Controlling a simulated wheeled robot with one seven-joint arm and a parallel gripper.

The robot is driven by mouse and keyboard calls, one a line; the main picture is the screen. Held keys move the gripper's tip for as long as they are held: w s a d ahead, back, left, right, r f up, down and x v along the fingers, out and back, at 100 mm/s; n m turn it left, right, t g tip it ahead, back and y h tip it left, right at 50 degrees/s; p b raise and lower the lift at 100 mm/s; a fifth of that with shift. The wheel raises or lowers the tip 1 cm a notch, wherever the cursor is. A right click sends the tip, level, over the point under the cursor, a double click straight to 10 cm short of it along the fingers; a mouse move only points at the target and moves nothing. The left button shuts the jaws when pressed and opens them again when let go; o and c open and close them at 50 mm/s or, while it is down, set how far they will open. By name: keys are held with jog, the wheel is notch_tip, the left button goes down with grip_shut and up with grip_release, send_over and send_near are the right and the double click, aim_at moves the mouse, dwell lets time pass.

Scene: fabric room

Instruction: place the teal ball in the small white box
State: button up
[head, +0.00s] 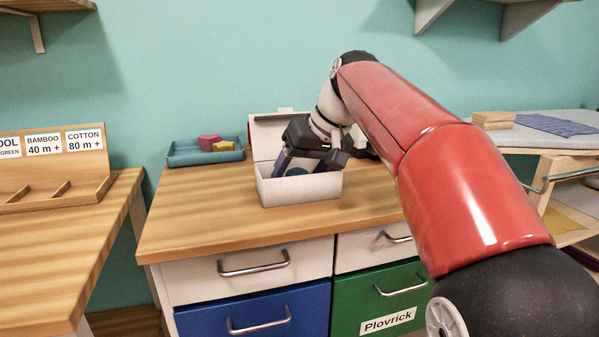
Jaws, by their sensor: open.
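The small white box (300,190) stands on the wooden top of the drawer cabinet, with its lid raised at the back. The teal ball (298,171) shows only in part, just above the box's front wall, between my gripper's fingers. My gripper (299,172) is open and reaches down into the box opening. Its fingertips and the lower part of the ball are hidden by the front wall, so I cannot tell whether the ball touches the box floor or a finger.
A teal tray (181,159) with a red and a yellow block stands left of the box. The cabinet top (200,218) is clear in front of the tray. A wooden rack with labels (50,165) is at left. A grey padded table (535,122) is at right.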

jog(key=p+v, duration=0.3)
jog(key=v, duration=0.9)
jog(key=shift+f, duration=0.1)
jog(key=s+d+f+m+h, duration=0.2)
jog(key=s+d+f, duration=0.3)
jog(key=s+f, duration=0.6)
jog(key=s+d+f+m+t+h, duration=0.1)
jog(key=s+d+f, duration=0.4)
jog(key=s+f, duration=0.6)
notch_tip(320, 180, down, 6)
jog(key=shift+s+r+m+t+h, duration=0.2)
jog(key=shift+s+m+t+h, duration=0.15)
jog(key=shift+m+h, duration=0.45)
